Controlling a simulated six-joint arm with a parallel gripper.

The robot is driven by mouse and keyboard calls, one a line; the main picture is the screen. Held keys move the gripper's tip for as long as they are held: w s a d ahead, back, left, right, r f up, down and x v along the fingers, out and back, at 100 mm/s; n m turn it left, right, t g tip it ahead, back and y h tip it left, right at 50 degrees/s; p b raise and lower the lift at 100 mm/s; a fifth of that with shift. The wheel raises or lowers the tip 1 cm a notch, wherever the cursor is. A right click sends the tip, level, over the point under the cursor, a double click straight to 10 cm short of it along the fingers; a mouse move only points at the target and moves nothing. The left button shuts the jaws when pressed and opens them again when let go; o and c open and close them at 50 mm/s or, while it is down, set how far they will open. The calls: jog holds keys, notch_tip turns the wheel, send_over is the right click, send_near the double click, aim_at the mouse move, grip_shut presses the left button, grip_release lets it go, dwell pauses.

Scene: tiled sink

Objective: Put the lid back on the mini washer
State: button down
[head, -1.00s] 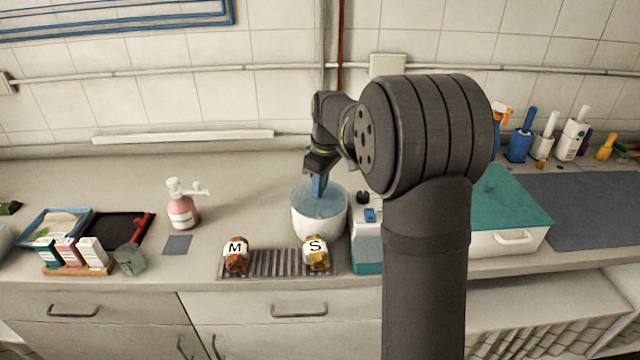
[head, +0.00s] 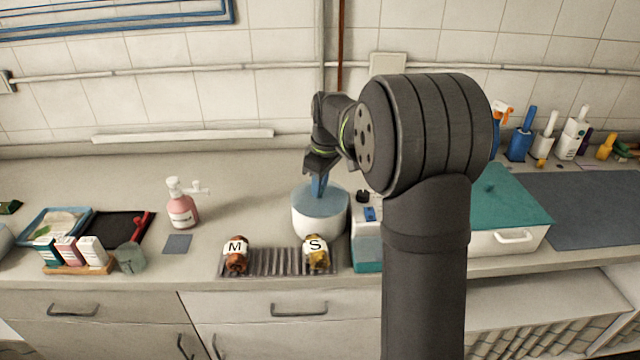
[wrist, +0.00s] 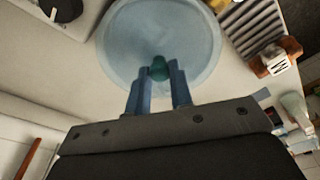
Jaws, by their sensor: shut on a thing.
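The mini washer is a white round tub (head: 319,224) standing on the counter, left of a white and teal box. Its translucent blue lid (head: 322,203) lies over the tub's top in the head view. Whether the lid's rim is fully seated all around I cannot tell.
A ribbed rack (head: 277,262) with the bottles marked M (head: 236,257) and S (head: 317,254) lies in front of the tub. The white and teal box (head: 367,245) is close on the right. A pink pump bottle (head: 181,207) stands left, with free counter between.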

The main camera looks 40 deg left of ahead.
jog(key=c, duration=1.2)
grip_release()
jog(key=shift+o, duration=0.4)
jog(key=o, duration=0.4)
jog(key=shift+r, duration=0.1)
jog(key=shift+r, duration=3.45)
grip_shut()
